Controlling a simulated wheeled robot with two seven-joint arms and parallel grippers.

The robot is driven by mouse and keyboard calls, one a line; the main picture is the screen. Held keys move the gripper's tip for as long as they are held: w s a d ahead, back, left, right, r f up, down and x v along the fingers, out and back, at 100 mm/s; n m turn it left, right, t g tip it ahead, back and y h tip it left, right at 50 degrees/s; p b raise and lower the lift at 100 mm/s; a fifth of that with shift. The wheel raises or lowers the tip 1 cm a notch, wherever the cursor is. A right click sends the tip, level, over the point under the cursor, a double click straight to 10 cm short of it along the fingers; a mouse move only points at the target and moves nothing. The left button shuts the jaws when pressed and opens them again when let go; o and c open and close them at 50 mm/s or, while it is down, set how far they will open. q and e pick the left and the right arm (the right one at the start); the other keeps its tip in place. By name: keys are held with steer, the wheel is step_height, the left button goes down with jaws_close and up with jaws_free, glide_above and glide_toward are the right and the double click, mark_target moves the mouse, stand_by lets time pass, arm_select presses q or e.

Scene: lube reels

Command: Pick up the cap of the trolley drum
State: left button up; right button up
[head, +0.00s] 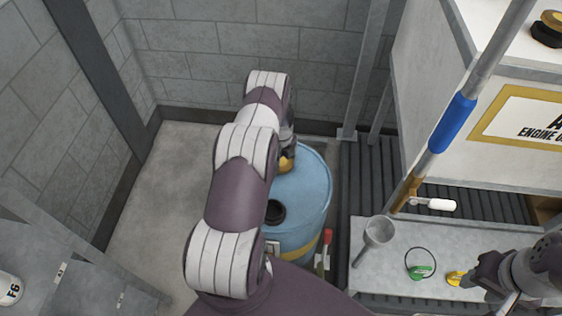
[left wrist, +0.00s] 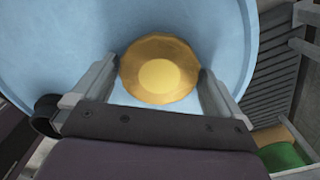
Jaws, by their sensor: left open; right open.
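The trolley drum (head: 312,190) is a light blue barrel with a yellow band, standing on the floor in the middle of the head view. Its cap (head: 286,164) is brass-yellow and round, partly hidden by my left arm. In the left wrist view the cap (left wrist: 160,70) sits on the blue drum top (left wrist: 60,45), between the two fingers of my left gripper (left wrist: 155,88). The fingers are open, one on each side of the cap; whether they touch it I cannot tell.
A metal bench (head: 400,250) at right holds a funnel (head: 379,231) and a green-tagged loop (head: 420,271). A pole with a blue grip (head: 452,122) leans there. Block walls stand behind; the floor left is clear.

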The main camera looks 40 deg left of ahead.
arm_select(q)
steer(key=shift+r, duration=0.1)
steer(key=c, duration=0.8)
